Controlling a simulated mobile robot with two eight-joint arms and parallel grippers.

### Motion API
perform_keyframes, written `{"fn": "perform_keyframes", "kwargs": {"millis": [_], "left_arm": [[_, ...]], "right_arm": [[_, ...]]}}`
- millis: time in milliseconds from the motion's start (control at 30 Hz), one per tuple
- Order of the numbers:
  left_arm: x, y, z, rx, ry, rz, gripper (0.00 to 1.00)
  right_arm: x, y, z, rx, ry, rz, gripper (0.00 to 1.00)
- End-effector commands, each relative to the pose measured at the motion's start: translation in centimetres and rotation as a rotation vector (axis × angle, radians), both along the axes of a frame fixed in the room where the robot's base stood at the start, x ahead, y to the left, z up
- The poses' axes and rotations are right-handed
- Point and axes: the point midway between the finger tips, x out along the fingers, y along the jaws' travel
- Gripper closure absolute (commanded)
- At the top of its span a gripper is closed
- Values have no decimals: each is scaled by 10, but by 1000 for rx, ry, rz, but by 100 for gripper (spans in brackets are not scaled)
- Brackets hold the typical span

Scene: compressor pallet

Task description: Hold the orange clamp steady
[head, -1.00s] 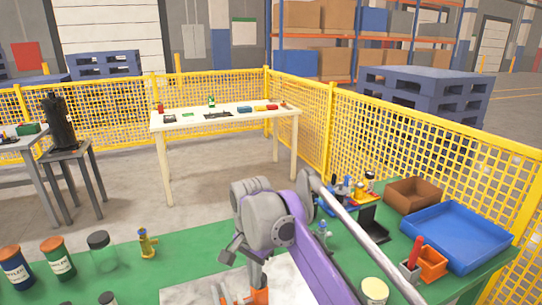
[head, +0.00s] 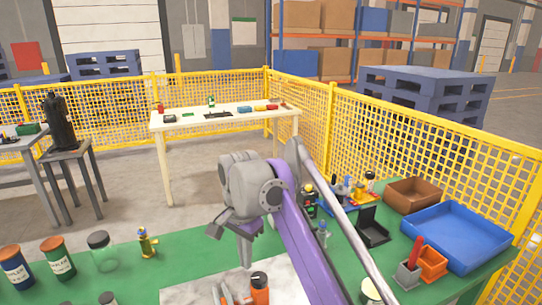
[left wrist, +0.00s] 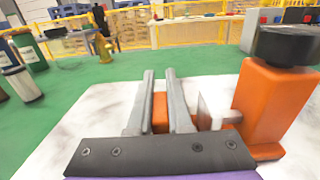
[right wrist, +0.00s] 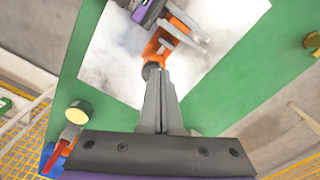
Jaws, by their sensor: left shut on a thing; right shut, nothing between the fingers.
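The orange clamp (head: 260,296), with a black knob on top, stands on a pale marbled plate (head: 287,272). It shows large at the right of the left wrist view (left wrist: 268,105) and at the top of the right wrist view (right wrist: 155,45). My left gripper (head: 230,293) is low beside it; its fingers (left wrist: 160,80) are shut on an orange part of the clamp. My right gripper (head: 246,264) is shut and empty, pointing down above and just left of the knob. In the right wrist view its fingertips (right wrist: 154,76) are near the knob; I cannot tell whether they touch.
The plate lies on a green table (head: 190,262). Jars (head: 60,258) and a small brass fitting (head: 147,242) stand at the left. A blue tray (head: 455,240), brown bin (head: 412,193), orange cup (head: 433,262) and black holder (head: 372,228) are at the right.

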Motion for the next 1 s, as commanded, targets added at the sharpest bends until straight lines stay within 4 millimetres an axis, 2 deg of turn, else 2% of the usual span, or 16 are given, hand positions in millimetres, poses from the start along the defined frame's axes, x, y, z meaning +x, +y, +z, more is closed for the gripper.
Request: {"fn": "perform_keyframes", "kwargs": {"millis": [167,600,800,1000], "left_arm": [[0,0,0,0,0,1,100],[0,0,0,0,0,1,100],[0,0,0,0,0,1,100],[0,0,0,0,0,1,100]], "right_arm": [[3,3,-7,0,0,-1,100],[3,3,-59,1,-1,0,100],[2,3,-68,0,0,-1,100],[2,3,-69,0,0,-1,100]]}}
